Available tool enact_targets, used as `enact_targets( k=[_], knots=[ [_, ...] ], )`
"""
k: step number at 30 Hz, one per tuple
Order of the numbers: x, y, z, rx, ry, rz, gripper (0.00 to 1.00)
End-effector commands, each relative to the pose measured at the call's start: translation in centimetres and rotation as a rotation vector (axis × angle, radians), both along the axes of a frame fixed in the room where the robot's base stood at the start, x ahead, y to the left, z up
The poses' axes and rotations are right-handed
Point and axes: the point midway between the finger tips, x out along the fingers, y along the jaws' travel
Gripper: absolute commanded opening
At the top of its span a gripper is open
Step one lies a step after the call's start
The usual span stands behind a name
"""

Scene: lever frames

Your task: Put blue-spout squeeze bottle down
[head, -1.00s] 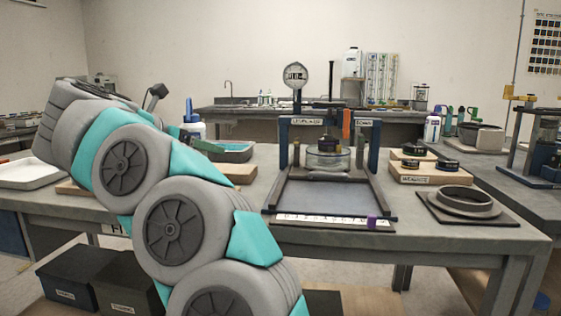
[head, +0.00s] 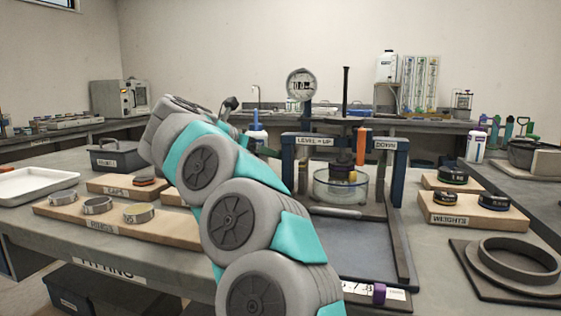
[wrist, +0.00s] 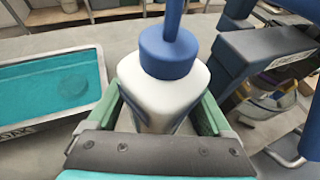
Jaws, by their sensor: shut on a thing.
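The blue-spout squeeze bottle (wrist: 148,95) has a white body and a blue cap and spout. In the wrist view it stands between the green fingers of my gripper (wrist: 163,105), which is shut on it. In the head view, part of the bottle (head: 257,138) shows behind my arm, with its blue spout upward. My gripper is hidden there. The bottle's base is out of sight, so I cannot tell whether it touches the table (wrist: 35,140).
A teal-filled tray (wrist: 98,62) lies left of the bottle. The blue lever frame (head: 398,185) with a glass dish (head: 333,192) stands right of it.

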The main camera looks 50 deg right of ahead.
Motion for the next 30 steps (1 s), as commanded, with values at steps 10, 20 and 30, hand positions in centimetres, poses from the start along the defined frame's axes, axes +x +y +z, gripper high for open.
enact_targets(
  k=[10,20,30],
  knots=[
    [1.3,-7.2,-0.5,-0.001,0.001,-0.004,0.58],
    [1.6,-8.2,-2.2,-0.002,0.005,0.004,0.58],
    [1.7,-8.1,-4.3,-0.002,0.001,0.003,0.58]
  ],
)
